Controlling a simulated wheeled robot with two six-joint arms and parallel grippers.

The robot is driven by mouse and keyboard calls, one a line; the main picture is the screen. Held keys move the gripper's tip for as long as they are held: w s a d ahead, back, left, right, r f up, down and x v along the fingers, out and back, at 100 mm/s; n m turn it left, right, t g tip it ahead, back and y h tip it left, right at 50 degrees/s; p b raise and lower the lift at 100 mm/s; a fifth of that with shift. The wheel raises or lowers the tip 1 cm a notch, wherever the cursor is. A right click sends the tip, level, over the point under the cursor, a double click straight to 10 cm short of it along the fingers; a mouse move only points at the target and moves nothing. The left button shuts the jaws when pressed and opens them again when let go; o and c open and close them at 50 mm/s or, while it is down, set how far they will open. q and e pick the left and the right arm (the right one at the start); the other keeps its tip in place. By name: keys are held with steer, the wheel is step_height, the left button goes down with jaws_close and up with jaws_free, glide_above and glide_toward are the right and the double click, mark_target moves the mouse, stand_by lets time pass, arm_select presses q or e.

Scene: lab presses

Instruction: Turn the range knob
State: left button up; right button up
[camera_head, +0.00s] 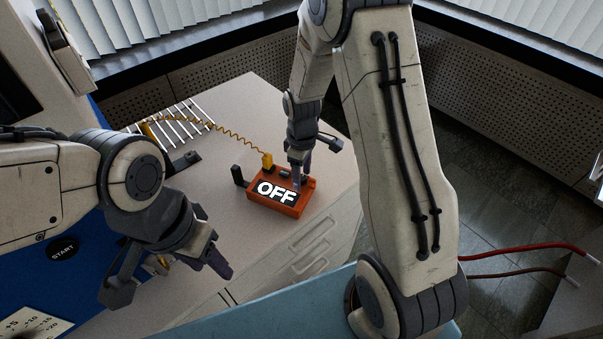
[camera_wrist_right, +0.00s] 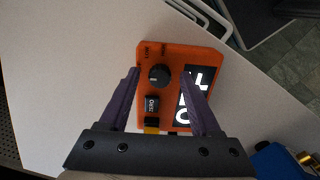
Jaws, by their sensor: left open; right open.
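An orange box (camera_head: 303,207) with a display reading OFF (camera_head: 277,193) sits on the pale bench top. In the right wrist view the box (camera_wrist_right: 205,60) shows a round black knob (camera_wrist_right: 159,75) with small lettering beside it. My right gripper (camera_head: 300,172) is over the back of the box in the head view. In the right wrist view its two purple fingers (camera_wrist_right: 160,73) are open, one on each side of the knob, and I cannot tell whether they touch it. My left gripper (camera_head: 170,276) is open and empty, left of and nearer than the box.
A yellow plug (camera_head: 267,160) with a coiled yellow cord (camera_head: 222,128) stands behind the box. A black upright part (camera_head: 239,176) is at its left. A rack of metal rods (camera_head: 175,122) lies farther back. A blue machine with a START button (camera_head: 63,249) is at left.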

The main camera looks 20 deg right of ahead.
jaws_close()
steer(key=shift+m, duration=0.3)
steer(key=m+p, duration=0.1)
steer(key=m, duration=0.2)
steer(key=shift+r, duration=0.1)
steer(key=m+p, duration=0.1)
steer(key=m, duration=0.4)
steer(key=m+p, duration=0.1)
steer(key=m, duration=0.8)
steer(key=shift+m, duration=0.3)
